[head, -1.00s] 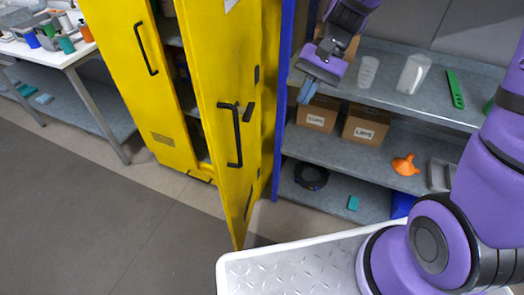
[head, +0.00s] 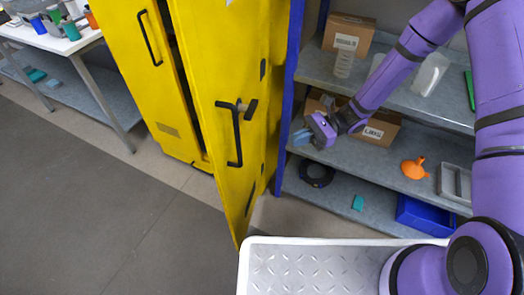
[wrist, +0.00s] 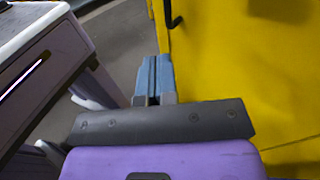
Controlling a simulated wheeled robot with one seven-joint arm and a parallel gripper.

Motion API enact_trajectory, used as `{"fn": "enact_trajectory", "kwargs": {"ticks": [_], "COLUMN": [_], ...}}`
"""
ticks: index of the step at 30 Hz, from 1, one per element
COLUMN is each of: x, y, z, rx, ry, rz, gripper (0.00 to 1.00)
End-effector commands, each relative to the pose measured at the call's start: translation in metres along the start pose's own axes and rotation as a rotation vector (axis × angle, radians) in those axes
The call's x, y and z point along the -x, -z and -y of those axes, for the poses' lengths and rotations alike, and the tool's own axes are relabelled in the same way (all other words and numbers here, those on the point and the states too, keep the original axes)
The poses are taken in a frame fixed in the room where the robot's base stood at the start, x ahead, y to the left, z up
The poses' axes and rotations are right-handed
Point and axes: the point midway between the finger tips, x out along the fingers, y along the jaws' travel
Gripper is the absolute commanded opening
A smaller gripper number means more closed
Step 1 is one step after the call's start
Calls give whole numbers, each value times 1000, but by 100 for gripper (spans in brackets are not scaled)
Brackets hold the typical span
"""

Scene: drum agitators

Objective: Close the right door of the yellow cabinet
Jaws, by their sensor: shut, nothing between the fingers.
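The yellow cabinet (head: 137,60) stands at the upper left in the head view. Its right door (head: 216,35) is swung open toward me, with a black handle (head: 236,135) on its face. A dark gap shows between this door and the left door. My gripper (head: 299,138) is to the right of the open door, in front of the shelf, with its blue fingers together and empty. In the wrist view, the fingers (wrist: 153,78) point along the yellow door surface (wrist: 235,70), which fills the right side. I cannot tell whether they touch it.
A metal shelf unit (head: 400,162) with a blue post stands right of the cabinet, holding boxes, an orange funnel (head: 414,167) and a blue bin (head: 424,216). A white workbench (head: 62,44) is at far left. The grey floor (head: 80,205) before the cabinet is clear.

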Motion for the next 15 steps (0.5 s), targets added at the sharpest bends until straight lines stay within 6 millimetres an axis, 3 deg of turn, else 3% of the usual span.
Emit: {"fn": "enact_trajectory", "kwargs": {"ticks": [6, 11, 15], "x": [-10, -20, -40], "y": [18, 18, 17], "z": [3, 4, 4], "rx": [-58, -63, -62], "ry": [47, 50, 47], "rz": [65, 71, 70], "gripper": [0, 0, 0]}}
